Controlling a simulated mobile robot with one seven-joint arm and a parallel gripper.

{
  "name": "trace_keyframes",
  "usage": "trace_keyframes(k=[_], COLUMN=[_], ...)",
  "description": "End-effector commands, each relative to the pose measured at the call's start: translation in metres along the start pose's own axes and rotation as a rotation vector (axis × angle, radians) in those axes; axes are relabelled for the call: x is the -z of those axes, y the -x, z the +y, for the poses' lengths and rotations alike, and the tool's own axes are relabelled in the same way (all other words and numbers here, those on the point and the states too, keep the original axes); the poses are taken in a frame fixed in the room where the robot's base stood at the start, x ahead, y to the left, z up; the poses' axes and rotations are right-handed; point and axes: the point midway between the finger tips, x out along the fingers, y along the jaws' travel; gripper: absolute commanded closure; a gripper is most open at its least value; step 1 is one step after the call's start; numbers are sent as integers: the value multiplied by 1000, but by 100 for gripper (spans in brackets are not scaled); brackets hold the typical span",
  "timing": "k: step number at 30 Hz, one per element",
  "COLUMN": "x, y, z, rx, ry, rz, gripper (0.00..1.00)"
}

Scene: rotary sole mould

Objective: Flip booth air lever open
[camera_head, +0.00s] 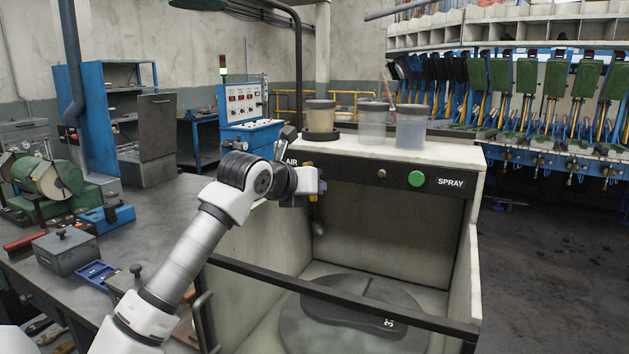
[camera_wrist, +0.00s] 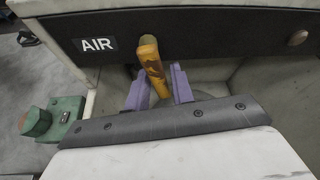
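The air lever (camera_wrist: 151,62) is a worn yellow-orange handle on the booth's dark front panel, just right of the white AIR label (camera_wrist: 97,45) in the wrist view. It points down and slightly right from the panel. My gripper (camera_wrist: 160,92) has two purple fingers, one on each side of the lever's lower end. The fingers stand apart, with some gap showing, so it looks open around the lever; contact cannot be told. In the head view my gripper (camera_head: 321,187) is at the panel's left end, and my wrist hides most of the lever.
The panel (camera_head: 345,168) also carries a green button (camera_head: 416,178), a small knob (camera_head: 382,173) and a SPRAY label. Several jars stand on the booth top (camera_head: 440,150). A dark bar (camera_head: 340,296) crosses the booth's open front. A bench (camera_head: 75,290) with tools lies left.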

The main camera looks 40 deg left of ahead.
Motion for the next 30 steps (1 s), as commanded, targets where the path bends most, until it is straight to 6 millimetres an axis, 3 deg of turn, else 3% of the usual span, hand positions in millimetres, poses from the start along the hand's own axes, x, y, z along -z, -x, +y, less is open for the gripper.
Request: trace_keyframes(k=[6, 14, 20, 30], x=[0, 1, 0, 2], y=[-16, -18, -18, -18], z=[0, 0, 0, 1], rx=[1, 0, 0, -7], ry=[1, 0, 0, -16], rz=[1, 0, 0, 0], gripper=[76, 76, 100, 100])
